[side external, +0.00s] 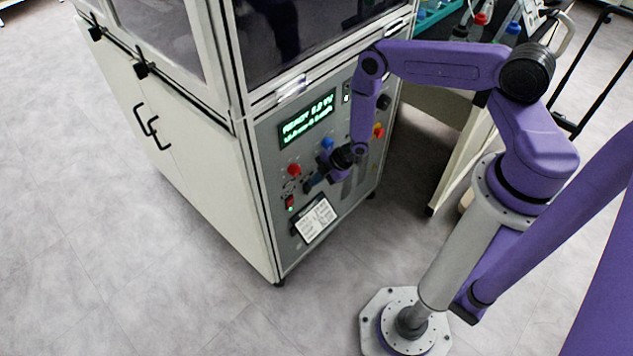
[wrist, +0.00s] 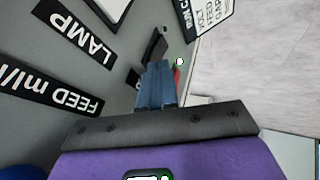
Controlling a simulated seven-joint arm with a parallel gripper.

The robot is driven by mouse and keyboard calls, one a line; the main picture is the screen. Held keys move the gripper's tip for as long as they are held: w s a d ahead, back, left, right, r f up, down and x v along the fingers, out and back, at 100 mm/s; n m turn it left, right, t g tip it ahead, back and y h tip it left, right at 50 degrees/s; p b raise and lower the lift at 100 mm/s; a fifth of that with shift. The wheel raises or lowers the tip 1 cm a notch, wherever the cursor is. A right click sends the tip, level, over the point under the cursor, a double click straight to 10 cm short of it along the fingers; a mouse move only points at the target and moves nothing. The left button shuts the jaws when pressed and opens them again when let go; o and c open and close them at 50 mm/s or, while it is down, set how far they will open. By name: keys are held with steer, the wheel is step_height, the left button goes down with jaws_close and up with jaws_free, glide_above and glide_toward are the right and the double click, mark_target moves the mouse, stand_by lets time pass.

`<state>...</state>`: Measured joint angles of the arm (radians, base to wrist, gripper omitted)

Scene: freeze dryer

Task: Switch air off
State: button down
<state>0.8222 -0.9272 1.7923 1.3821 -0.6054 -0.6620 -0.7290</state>
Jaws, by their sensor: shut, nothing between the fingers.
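The freeze dryer's grey control panel (side external: 331,112) faces my arm. My gripper (side external: 308,186) is shut and empty, close to the lower left of the panel. In the wrist view its blue-grey fingers (wrist: 156,84) are together and point at the panel. A small red switch (side external: 290,202) sits just left of the fingertips; in the wrist view a red part (wrist: 177,76) with a green light (wrist: 180,62) shows beside the fingers, partly hidden. A black part (wrist: 155,45) lies just beyond the fingertips. I cannot read an air label, and contact is unclear.
A lit green display (side external: 308,119) is above a red knob (side external: 294,170) and a blue knob (side external: 327,143). A white label card (side external: 315,220) is below. A red-and-yellow button (side external: 378,131) is at the right. LAMP (wrist: 82,34) and FEED (wrist: 64,91) labels show. Floor in front is clear.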

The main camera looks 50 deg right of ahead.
steer(key=shift+s, duration=0.15)
steer(key=s+v, duration=0.1)
steer(key=v, duration=1.1)
steer(key=shift+s+a, duration=0.15)
steer(key=shift+a, duration=0.2)
steer(key=shift+f, duration=0.15)
steer(key=s, duration=0.9)
stand_by(0.4)
